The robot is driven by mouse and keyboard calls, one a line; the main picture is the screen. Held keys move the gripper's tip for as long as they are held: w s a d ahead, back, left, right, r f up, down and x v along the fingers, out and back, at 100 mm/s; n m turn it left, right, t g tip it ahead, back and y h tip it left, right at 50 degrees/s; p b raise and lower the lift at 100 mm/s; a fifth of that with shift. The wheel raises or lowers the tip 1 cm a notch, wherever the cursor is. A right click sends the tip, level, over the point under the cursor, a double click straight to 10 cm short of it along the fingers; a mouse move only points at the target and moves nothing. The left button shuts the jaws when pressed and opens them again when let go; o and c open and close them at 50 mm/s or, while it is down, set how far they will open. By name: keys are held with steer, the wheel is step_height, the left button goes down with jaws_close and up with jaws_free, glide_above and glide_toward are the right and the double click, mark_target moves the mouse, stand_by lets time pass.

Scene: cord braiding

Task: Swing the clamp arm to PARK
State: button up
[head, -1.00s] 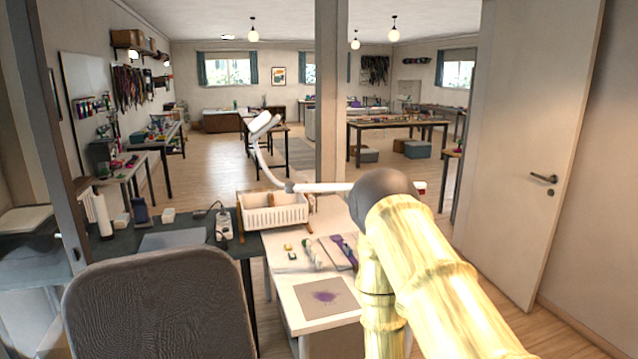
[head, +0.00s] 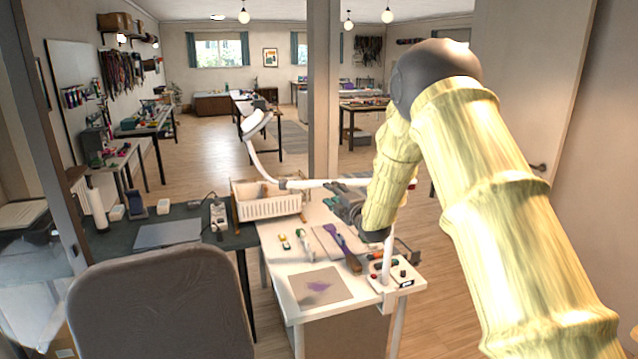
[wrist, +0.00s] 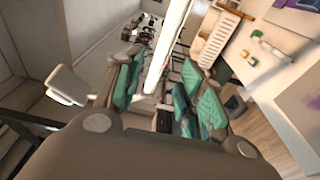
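The white jointed clamp arm (head: 318,184) reaches left from a white post (head: 387,258) at the table's right edge. In the wrist view my gripper's teal-padded fingers (wrist: 161,88) are spread apart. The white bar (wrist: 168,45) runs between them in that view; I cannot tell whether they touch it. The white head (wrist: 70,86) shows at left. No PARK marking is readable.
The white table (head: 279,262) holds a white basket (head: 268,204), a grey mat with a purple patch (head: 318,287), small tools and a small control panel (head: 396,276). A dark chair back (head: 160,305) stands in front. A pillar (head: 322,90) rises behind.

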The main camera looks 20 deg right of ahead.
mark_target(321, 184)
steer(key=w+p, duration=0.1)
steer(key=w, duration=0.1)
steer(key=w+a+p, duration=0.1)
steer(key=w+p, duration=0.1)
steer(key=w, duration=0.1)
steer(key=w+p, duration=0.1)
steer(key=w, duration=0.2)
steer(key=shift+w+a+p, duration=0.25)
steer(key=shift+p, duration=0.05)
steer(key=shift+w+a+f+p, duration=0.15)
steer(key=shift+w+p, duration=0.2)
steer(key=shift+w, duration=0.45)
jaws_close()
